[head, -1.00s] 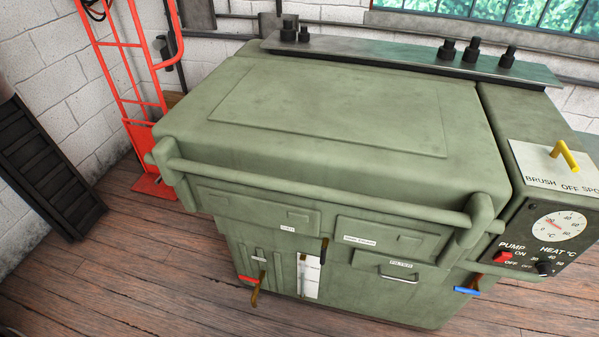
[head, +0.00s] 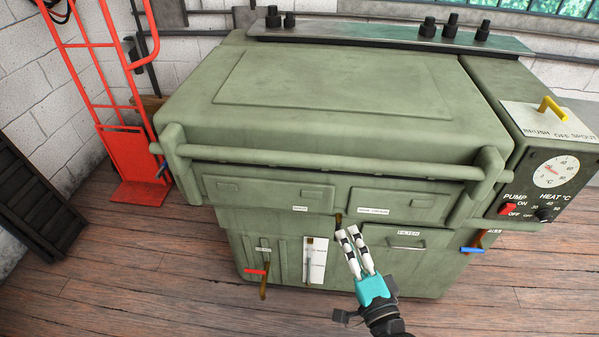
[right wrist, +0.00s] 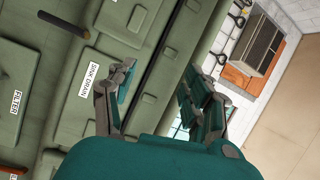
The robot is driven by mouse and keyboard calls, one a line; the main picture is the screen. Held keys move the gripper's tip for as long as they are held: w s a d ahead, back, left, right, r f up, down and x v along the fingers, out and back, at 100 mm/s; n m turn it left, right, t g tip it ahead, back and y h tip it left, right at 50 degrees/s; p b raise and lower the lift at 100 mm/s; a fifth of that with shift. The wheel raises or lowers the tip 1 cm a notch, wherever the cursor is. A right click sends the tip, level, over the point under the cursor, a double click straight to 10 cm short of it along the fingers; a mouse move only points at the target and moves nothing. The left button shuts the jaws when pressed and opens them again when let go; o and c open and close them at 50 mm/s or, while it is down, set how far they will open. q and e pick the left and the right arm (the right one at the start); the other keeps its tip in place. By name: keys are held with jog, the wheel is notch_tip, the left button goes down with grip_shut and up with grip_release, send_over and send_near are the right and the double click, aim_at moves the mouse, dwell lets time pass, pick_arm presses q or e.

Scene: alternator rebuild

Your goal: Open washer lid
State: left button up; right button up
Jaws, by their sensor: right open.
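The green washer (head: 330,180) stands in the middle of the head view. Its lid (head: 330,85) is down, with a long bar handle (head: 330,163) across the front edge. My right gripper (head: 347,233) is in front of the washer's lower front, below the bar in the picture, with its fingers pointing up toward it. In the right wrist view the gripper (right wrist: 160,85) is open, and the bar (right wrist: 165,70) runs between its two fingers in the picture. I cannot tell whether it touches the bar. My left gripper is in neither view.
The control box (head: 548,175) with dial and switches is at the washer's right. A metal shelf (head: 390,36) with several black fittings lies behind the lid. A red hand truck (head: 130,160) stands at left. Wooden floor (head: 130,270) is clear in front.

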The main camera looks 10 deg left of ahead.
aim_at(323, 166)
notch_tip(323, 166, up, 7)
jog(key=a+m+t, duration=0.1)
jog(key=m+t, duration=0.1)
pick_arm(q)
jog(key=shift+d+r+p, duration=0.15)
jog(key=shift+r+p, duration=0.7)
jog(key=shift+p, duration=0.1)
pick_arm(e)
jog(key=shift+g+y, duration=0.3)
jog(key=x, duration=1.6)
jog(key=shift+a, duration=0.15)
jog(key=shift+f, duration=0.1)
jog(key=shift+c, duration=0.4)
grip_shut()
